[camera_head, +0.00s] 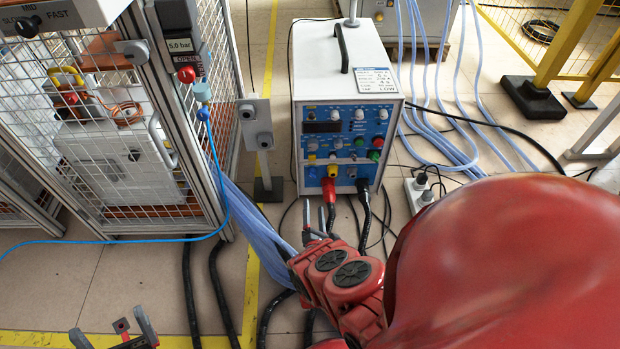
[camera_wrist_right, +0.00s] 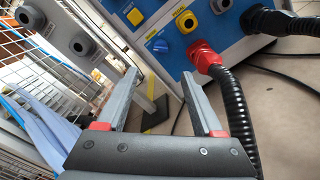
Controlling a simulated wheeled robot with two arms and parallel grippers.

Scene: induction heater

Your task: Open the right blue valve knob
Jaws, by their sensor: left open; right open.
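The white and blue heater cabinet (camera_head: 347,80) stands at the centre. Low on its front panel are two small blue knobs. The right blue knob (camera_head: 351,172) is right of a yellow fitting (camera_head: 332,170) and above a black plug; it shows small near the top of the right wrist view (camera_wrist_right: 217,6). The left blue knob shows in the right wrist view (camera_wrist_right: 158,45). My right gripper (camera_head: 318,222) is open and empty, below and in front of the panel, apart from both knobs. My left gripper (camera_head: 112,332) is open at the bottom left, far from the cabinet.
A red plug (camera_head: 328,188) and a black plug (camera_head: 363,187) with thick cables hang from the panel's lower edge. A grey button post (camera_head: 255,125) stands left of the cabinet. A mesh cage (camera_head: 110,110) fills the left. My right arm hides the lower right.

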